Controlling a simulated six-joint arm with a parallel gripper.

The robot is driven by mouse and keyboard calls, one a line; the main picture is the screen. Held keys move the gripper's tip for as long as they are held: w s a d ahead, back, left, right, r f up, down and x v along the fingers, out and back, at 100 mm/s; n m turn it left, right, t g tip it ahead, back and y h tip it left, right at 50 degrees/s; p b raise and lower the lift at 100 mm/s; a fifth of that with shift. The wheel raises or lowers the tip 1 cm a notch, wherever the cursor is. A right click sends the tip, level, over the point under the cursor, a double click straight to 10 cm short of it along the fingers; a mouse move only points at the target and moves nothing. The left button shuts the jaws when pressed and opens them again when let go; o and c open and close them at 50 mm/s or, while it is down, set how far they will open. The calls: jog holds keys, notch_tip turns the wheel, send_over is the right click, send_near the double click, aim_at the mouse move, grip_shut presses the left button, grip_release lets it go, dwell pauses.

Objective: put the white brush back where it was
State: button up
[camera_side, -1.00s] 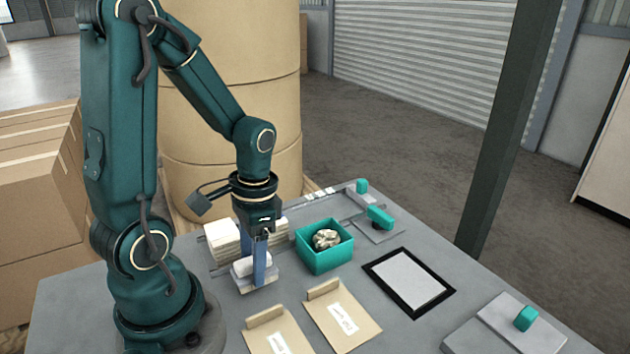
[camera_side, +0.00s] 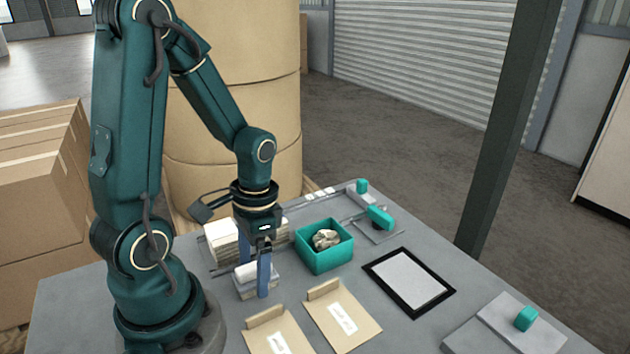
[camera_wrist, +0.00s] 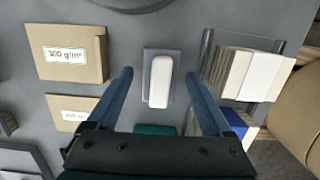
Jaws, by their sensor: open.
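The white brush (camera_side: 245,271) looks like a rounded white block and sits on a small grey holder (camera_side: 243,290) on the table. In the wrist view the brush (camera_wrist: 160,82) lies lengthwise on its pale holder (camera_wrist: 148,56), near the middle of the picture. My gripper (camera_side: 254,280) is open, with its blue fingers low over the holder. In the wrist view its fingers (camera_wrist: 159,76) stand on either side of the brush with clear gaps, and nothing is held. I cannot tell whether the fingertips touch the table.
A teal box (camera_side: 324,260) with a crumpled lump stands to the right. Stacked pale pads (camera_side: 222,240) stand behind left. Two kraft envelopes (camera_side: 342,316) (camera_side: 272,333) lie in front. A black-framed panel (camera_side: 408,281) lies further right, with bare table around it.

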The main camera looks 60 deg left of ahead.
notch_tip(320, 180, up, 12)
jog(key=w, duration=0.2)
jog(key=d+r+t, duration=0.2)
jog(key=d+t, duration=0.5)
jog(key=d, duration=0.1)
jog(key=shift+s+d, duration=0.15)
jog(key=shift+s, duration=0.2)
dwell(1.1)
